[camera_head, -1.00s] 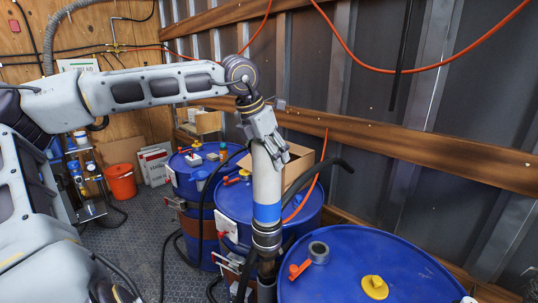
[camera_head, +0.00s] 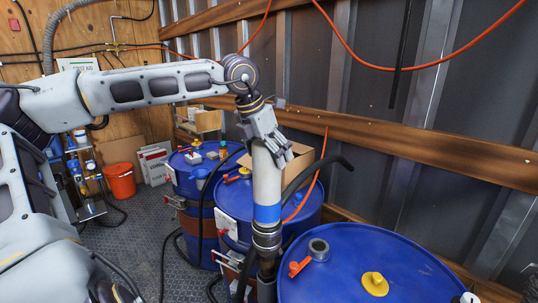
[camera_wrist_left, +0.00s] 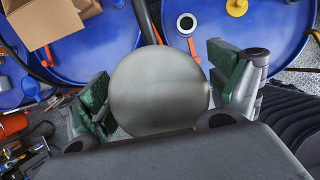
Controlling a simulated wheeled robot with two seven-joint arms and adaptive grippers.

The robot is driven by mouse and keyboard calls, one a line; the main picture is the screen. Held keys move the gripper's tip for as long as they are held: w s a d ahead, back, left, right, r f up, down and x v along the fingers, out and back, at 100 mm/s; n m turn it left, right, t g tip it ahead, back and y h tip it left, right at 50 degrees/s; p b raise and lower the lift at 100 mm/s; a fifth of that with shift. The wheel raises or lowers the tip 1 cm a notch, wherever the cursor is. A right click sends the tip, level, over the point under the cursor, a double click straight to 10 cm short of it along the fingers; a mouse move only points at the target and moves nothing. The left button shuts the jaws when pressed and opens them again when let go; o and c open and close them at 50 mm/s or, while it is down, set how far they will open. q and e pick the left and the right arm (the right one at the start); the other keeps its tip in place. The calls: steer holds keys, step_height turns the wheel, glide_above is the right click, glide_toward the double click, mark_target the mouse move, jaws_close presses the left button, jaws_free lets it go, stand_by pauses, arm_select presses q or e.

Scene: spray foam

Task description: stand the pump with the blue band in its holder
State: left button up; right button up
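The pump with the blue band (camera_head: 267,213) is a tall pale grey tube, standing upright beside the blue drums in the head view. Its lower end runs into dark metal fittings (camera_head: 266,240); I cannot make out the holder clearly there. My left gripper (camera_head: 268,150) is at the pump's top, pointing down. In the left wrist view the pump's round grey top (camera_wrist_left: 160,92) lies between the two green-padded fingers (camera_wrist_left: 158,85), which stand spread with slight gaps beside it. My right gripper is not in view.
Blue drums (camera_head: 365,260) stand close around the pump, the nearest with a yellow cap (camera_head: 375,284) and a grey ring (camera_head: 319,249). A black hose (camera_head: 325,166) arcs right of the pump. A cardboard box (camera_head: 300,158) sits behind. An orange bucket (camera_head: 120,180) is on the floor at left.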

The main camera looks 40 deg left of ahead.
arm_select(q)
steer(key=shift+f, duration=0.15)
steer(key=shift+f, duration=0.2)
steer(key=v, duration=1.2)
steer(key=shift+r, duration=0.2)
steer(key=shift+w+a, duration=0.1)
steer(key=shift+w, duration=0.05)
stand_by(0.4)
